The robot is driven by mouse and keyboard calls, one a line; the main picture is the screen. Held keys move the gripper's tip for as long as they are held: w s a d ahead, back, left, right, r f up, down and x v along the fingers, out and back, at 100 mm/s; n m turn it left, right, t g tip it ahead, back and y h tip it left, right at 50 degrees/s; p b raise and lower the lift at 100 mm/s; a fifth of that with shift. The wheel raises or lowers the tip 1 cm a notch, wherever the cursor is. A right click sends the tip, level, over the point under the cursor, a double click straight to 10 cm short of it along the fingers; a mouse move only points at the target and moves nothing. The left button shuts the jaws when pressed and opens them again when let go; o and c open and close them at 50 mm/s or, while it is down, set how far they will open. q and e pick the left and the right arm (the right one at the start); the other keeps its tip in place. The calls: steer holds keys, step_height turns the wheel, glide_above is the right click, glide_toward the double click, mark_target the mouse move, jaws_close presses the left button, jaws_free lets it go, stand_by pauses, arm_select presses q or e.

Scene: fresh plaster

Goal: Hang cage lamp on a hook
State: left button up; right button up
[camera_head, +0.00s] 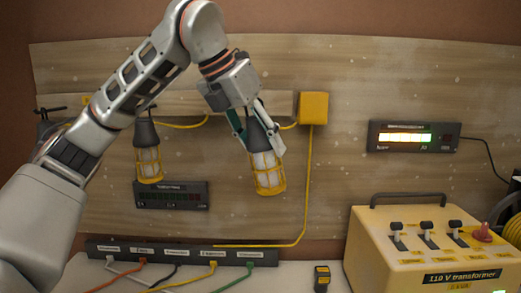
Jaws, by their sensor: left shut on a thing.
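My left gripper (258,125) comes in from the left over the board. It is shut on a cage lamp (266,170) with a dark top and a yellow wire cage, held near the top, tilted slightly. A second cage lamp (148,160) hangs to the left, in front of the board; what holds its top is partly behind my arm. A pale rail (280,103) runs across the board behind my gripper. Hooks on the rail near the held lamp are hidden by my gripper. My right gripper is not in view.
A yellow box (313,107) with a cable sits at the rail's right end. A lit display (413,136) is on the board at right. A yellow transformer (430,245) with switches stands at front right. A dark socket strip (180,253) with several coloured cables lies below the board.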

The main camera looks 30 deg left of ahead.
arm_select(q)
steer(key=shift+w+a, duration=0.2)
steer(key=shift+w, duration=0.4)
steer(key=w+a+f, duration=0.2)
steer(key=w+a, duration=0.3)
steer(key=w, duration=0.3)
stand_by(1.1)
steer(key=shift+w, duration=0.1)
stand_by(0.5)
steer(key=o, duration=1.4)
steer(key=shift+f, duration=0.1)
steer(key=v, duration=1.2)
steer(key=shift+a, duration=0.1)
